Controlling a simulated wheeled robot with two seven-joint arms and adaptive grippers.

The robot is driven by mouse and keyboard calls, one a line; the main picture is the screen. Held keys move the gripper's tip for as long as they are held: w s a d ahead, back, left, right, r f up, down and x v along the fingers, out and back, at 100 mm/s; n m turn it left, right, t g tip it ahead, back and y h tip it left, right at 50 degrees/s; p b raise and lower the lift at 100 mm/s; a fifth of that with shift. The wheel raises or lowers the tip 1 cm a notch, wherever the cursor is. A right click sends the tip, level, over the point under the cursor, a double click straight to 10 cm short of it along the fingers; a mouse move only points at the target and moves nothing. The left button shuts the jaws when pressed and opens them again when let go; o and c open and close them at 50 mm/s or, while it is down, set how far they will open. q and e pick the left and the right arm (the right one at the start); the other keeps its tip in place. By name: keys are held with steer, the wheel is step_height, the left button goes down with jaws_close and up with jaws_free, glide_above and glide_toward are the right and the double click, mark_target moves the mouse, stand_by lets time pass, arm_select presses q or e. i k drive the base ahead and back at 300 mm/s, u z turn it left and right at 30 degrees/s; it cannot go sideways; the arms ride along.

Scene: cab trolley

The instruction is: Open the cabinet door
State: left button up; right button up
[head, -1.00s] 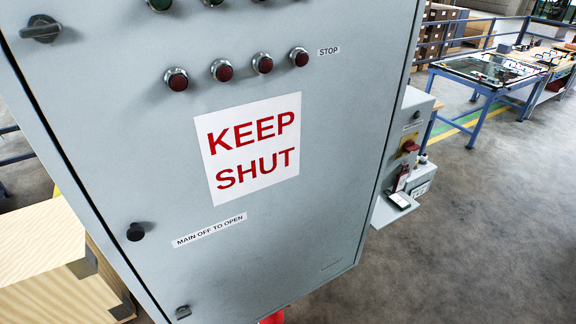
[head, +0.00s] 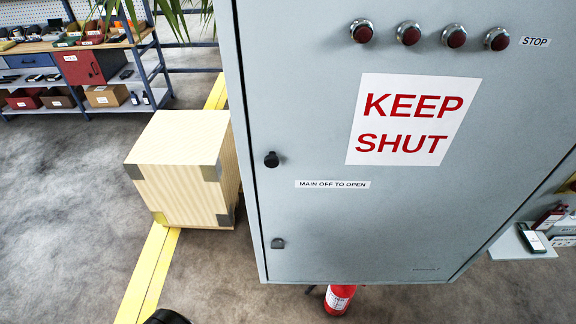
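The grey cabinet door (head: 320,230) fills the middle and right of the head view and looks closed. It bears a KEEP SHUT sign (head: 412,120) and a MAIN OFF TO OPEN label (head: 332,184). A black round knob (head: 271,159) sits near the door's left edge. A small metal latch or lock (head: 278,243) sits below it, near the bottom left corner. Several red push buttons (head: 409,34) run along the upper part, beside a STOP label (head: 535,41). The switch above the buttons is out of frame. Neither gripper can be made out.
A pale wooden crate (head: 180,140) stands on the floor left of the cabinet, by a yellow floor line (head: 150,268). A red extinguisher (head: 339,299) stands below the door. A stocked workbench (head: 75,45) is at back left.

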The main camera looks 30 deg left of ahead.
mark_target(383, 157)
steer(key=z, duration=1.3)
steer(key=k, duration=0.85)
steer(key=u, duration=1.75)
